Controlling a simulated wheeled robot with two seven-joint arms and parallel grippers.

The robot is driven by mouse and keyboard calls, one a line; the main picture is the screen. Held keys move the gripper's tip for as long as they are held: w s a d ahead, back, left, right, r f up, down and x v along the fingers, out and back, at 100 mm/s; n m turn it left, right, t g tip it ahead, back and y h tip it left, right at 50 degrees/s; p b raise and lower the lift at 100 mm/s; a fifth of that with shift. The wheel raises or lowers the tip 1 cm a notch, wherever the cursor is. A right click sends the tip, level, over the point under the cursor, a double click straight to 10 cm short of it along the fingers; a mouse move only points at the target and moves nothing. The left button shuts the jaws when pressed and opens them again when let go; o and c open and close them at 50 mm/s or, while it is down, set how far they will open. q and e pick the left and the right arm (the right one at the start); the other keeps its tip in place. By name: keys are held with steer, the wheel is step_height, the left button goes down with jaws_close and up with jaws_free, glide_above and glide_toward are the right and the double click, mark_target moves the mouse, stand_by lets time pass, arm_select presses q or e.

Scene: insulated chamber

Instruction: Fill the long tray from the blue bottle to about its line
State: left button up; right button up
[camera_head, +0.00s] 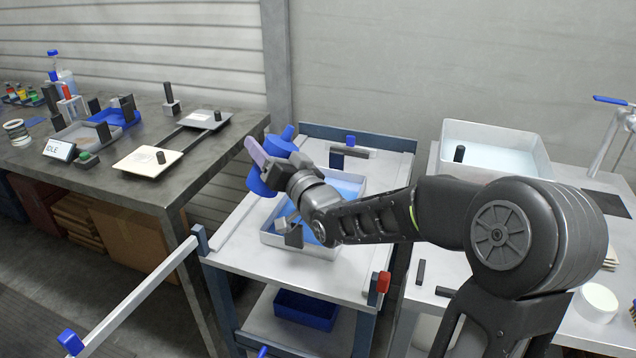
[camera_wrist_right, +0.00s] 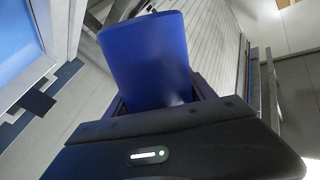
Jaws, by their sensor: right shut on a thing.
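The blue bottle (camera_head: 261,184) is held by my right gripper (camera_head: 270,165) over the left side of the cart; it looks tilted, with its narrow end toward the upper right. In the right wrist view the bottle (camera_wrist_right: 146,62) stands between the jaws. A long white tray (camera_head: 312,247) lies on the cart, right of and below the bottle, with light blue in it that looks like liquid. My arm covers much of the tray, and I cannot make out its line. No stream from the bottle is visible. My left gripper is not in view.
A grey bench (camera_head: 205,150) on the left holds plates, a blue tray (camera_head: 116,118) and an "IDLE" display (camera_head: 59,150). A larger white tray (camera_head: 495,170) stands on the right table. A blue bin (camera_head: 306,310) sits on the cart's lower shelf.

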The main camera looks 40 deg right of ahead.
steer(key=shift+d+m, duration=0.3)
steer(key=shift+m, duration=0.5)
steer(key=shift+f+m+t, duration=0.3)
steer(key=shift+f+m, duration=0.25)
steer(key=shift+m, duration=0.05)
steer(key=shift+f+m+h, duration=0.3)
steer(key=shift+m+h, duration=0.1)
steer(key=shift+a+r+m, duration=0.3)
steer(key=shift+r+m, duration=0.2)
steer(key=shift+m, duration=0.5)
steer(key=shift+a+r+m+h, duration=0.2)
steer(key=shift+m+h, duration=0.1)
steer(key=shift+m, duration=0.7)
steer(key=shift+a+r+m+h, duration=0.1)
steer(key=shift+r+m+h, duration=0.4)
steer(key=shift+m, duration=0.5)
stand_by(0.4)
steer(key=shift+s+d+f+m, duration=0.1)
steer(key=shift+d+f+m, duration=0.1)
steer(key=shift+d+m, duration=0.65)
stand_by(0.7)
steer(key=shift+a+r+m, duration=0.1)
steer(key=shift+r+m, duration=0.2)
steer(key=shift+m, duration=0.35)
stand_by(0.6)
